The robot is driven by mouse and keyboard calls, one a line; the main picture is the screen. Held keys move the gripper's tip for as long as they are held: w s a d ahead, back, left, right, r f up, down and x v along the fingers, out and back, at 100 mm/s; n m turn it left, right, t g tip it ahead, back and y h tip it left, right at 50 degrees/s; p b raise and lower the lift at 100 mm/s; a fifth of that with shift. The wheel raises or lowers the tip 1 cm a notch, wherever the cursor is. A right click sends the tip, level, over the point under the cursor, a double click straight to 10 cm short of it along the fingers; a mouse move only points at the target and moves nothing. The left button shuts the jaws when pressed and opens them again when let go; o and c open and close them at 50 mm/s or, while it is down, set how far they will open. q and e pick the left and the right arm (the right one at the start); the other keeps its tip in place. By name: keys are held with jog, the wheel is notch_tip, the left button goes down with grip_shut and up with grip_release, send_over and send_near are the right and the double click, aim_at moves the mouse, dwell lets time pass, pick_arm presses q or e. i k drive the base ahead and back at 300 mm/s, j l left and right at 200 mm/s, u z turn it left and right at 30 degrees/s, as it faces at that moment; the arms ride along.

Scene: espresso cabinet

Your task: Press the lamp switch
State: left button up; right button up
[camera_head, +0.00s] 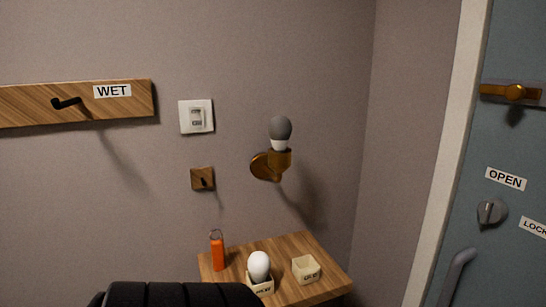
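The lamp switch (196,116) is a white square wall plate with a small rocker in its middle, on the wall left of the lamp. The rocker's small marking is too blurred to read. The wall lamp (270,165) has a brass mount and holds an upright bulb (280,129) with a dark grey globe and a white base. The bulb shows no glow. Neither of my grippers is in view, and nothing touches the switch.
A wooden shelf (289,247) below carries an orange cylinder (217,254), a white bulb (259,265) in a small box, and an empty box (306,270). A WET hook board (80,101) and small wooden hook (202,179) are left. A blue door (515,140) stands right.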

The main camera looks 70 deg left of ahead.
aim_at(196, 113)
jog(key=k, duration=0.3)
jog(key=k+u, duration=0.2)
jog(key=u, duration=1.8)
jog(key=i+l, duration=0.05)
jog(key=l, duration=0.05)
